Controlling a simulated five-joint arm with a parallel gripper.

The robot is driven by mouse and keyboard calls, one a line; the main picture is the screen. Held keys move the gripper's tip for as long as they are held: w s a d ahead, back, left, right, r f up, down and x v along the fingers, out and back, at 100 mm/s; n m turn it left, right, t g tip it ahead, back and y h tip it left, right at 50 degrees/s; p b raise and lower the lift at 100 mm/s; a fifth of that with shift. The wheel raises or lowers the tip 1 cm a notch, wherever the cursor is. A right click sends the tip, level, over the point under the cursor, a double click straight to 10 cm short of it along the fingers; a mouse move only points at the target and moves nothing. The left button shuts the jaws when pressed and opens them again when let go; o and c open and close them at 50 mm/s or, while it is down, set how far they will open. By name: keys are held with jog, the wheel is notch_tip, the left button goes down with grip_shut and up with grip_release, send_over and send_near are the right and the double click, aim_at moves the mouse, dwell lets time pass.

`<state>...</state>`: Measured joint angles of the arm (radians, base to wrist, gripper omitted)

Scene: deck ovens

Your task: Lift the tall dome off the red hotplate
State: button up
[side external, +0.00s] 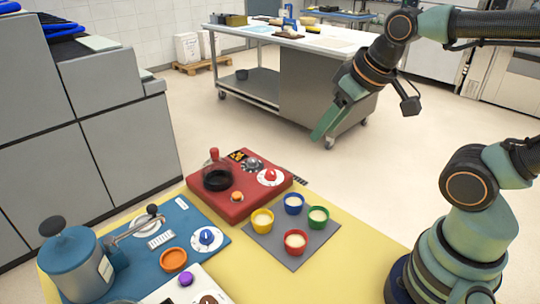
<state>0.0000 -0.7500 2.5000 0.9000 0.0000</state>
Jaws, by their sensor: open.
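The red hotplate (240,205) lies on the yellow table. A clear, glass-like dome (206,172) with a red knob on top stands upright over the black round plate at its left part. The hotplate also carries a red-knobbed white dial, a dark round part and an orange button. My gripper (319,134) is raised in the air, right of and above the hotplate, apart from the dome. It is open and empty, with its green fingers pointing down and left; the gap between them is hard to see from this side.
A grey mat (288,259) with several coloured cups sits right of the hotplate. Grey cabinets stand behind left; open floor lies beyond the table.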

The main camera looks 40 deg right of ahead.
jog(key=o, duration=0.5)
jog(key=shift+c, duration=0.2)
jog(key=w+a+r+n+g, duration=0.1)
jog(key=w+a+r+n, duration=0.2)
jog(key=w, duration=0.4)
jog(key=w+a+r+n+g, duration=0.1)
jog(key=w+r+n+g, duration=0.1)
jog(key=w+n, duration=0.35)
jog(key=n+g, duration=0.2)
jog(key=n, duration=0.6)
send_over(215, 151)
jog(key=f, duration=1.3)
jog(key=shift+s+a+f, duration=0.2)
jog(key=shift+a+f, duration=0.05)
jog(key=shift+w+d+f, duration=0.15)
jog(key=shift+d+f, duration=0.05)
jog(key=shift+f, duration=1.2)
jog(key=shift+w+d+f, duration=0.1)
jog(key=shift+d+f, duration=0.05)
jog(key=shift+f, duration=1.2)
